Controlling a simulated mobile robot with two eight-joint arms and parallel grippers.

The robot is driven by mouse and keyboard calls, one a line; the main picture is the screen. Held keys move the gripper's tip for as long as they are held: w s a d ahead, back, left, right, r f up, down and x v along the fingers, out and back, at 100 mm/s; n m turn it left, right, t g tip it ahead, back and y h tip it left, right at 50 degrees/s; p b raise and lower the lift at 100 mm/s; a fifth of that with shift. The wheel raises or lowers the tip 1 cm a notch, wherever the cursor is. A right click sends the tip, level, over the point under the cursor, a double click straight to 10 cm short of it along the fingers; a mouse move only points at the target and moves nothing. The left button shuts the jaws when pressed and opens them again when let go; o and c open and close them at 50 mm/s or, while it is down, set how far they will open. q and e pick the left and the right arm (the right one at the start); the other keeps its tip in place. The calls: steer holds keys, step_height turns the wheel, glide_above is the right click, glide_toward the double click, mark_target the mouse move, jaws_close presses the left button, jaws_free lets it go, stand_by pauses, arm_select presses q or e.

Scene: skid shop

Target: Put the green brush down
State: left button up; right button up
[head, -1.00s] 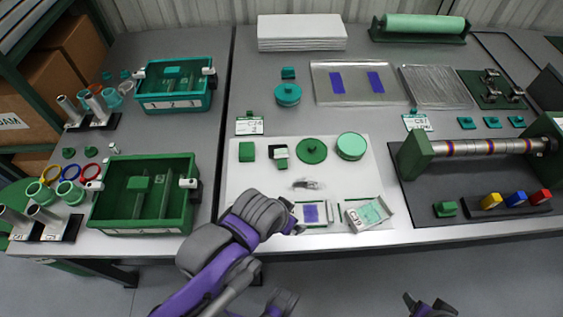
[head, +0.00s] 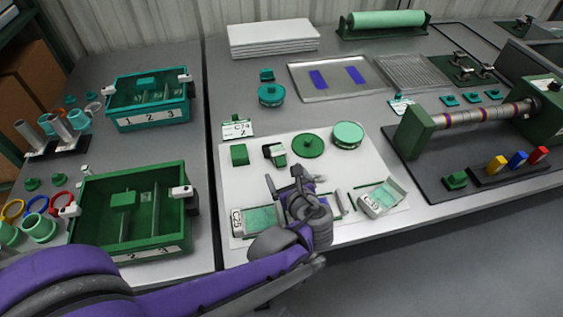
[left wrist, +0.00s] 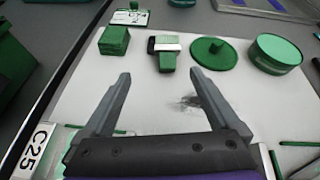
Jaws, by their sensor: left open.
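The green brush, as far as I can tell, is the small piece with a dark end, a pale band and a green end (head: 275,153). It lies on the white mat (head: 232,185) between a green block (head: 239,155) and a green knobbed disc (head: 309,145). It also shows in the left wrist view (left wrist: 165,50). My left gripper (head: 285,180) is open and empty over the mat, on the near side of the brush and apart from it. Its fingers (left wrist: 160,74) point towards the brush. My right gripper is not in view.
A round green tin (head: 347,136) stands right of the disc. A tray marked C25 (head: 240,232) and another small tray (head: 382,197) lie at the mat's near edge. A green bin (head: 172,185) stands to the left.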

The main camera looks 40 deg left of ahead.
mark_target(279, 153)
arm_select(q)
steer(key=shift+w+a+m, duration=0.1)
steer(key=shift+w+m, duration=0.25)
steer(key=shift+m, duration=0.05)
steer(key=shift+y, duration=0.3)
steer(key=b+x, duration=0.1)
steer(key=x, duration=0.4)
steer(key=shift+w+a, duration=0.1)
steer(key=shift+w, duration=0.1)
steer(key=shift+w+r+b+x, duration=0.15)
steer(key=shift+b+x, duration=0.1)
steer(key=shift+x, duration=0.65)
steer(key=shift+w+b+x, duration=0.15)
steer(key=shift+b+x, duration=0.15)
steer(key=shift+x, duration=0.55)
steer(key=shift+w+r+b+x, duration=0.15)
steer(key=shift+b+x, duration=0.1)
steer(key=shift+x, duration=0.65)
steer(key=shift+d, duration=0.2)
jaws_close()
